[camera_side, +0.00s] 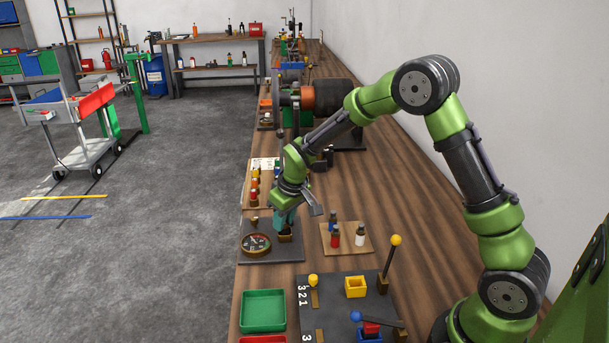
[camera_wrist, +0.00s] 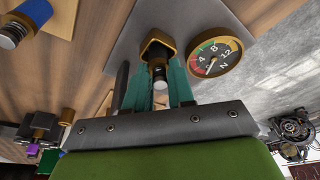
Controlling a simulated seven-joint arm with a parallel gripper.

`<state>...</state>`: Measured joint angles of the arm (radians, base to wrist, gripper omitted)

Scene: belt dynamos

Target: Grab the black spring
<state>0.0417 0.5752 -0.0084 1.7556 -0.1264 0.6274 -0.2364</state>
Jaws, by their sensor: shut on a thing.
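The black spring (camera_wrist: 158,70), a short dark cylinder with a pale end, stands between the two teal fingers of my gripper (camera_wrist: 160,88) in the wrist view. Its far end meets a brass holder (camera_wrist: 156,46) on a grey plate. I cannot tell whether it is still seated there. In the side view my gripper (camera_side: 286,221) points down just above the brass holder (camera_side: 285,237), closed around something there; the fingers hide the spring. A round dial gauge (camera_side: 256,244) lies beside the holder on the same grey plate (camera_side: 285,256).
A tan board (camera_side: 337,247) with blue, red and white pieces is right of my gripper. Another board behind holds several coloured pieces. Nearer are a green tray (camera_side: 263,311), a yellow box (camera_side: 356,287) and an upright yellow-knobbed lever (camera_side: 391,256). The bench is open further right.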

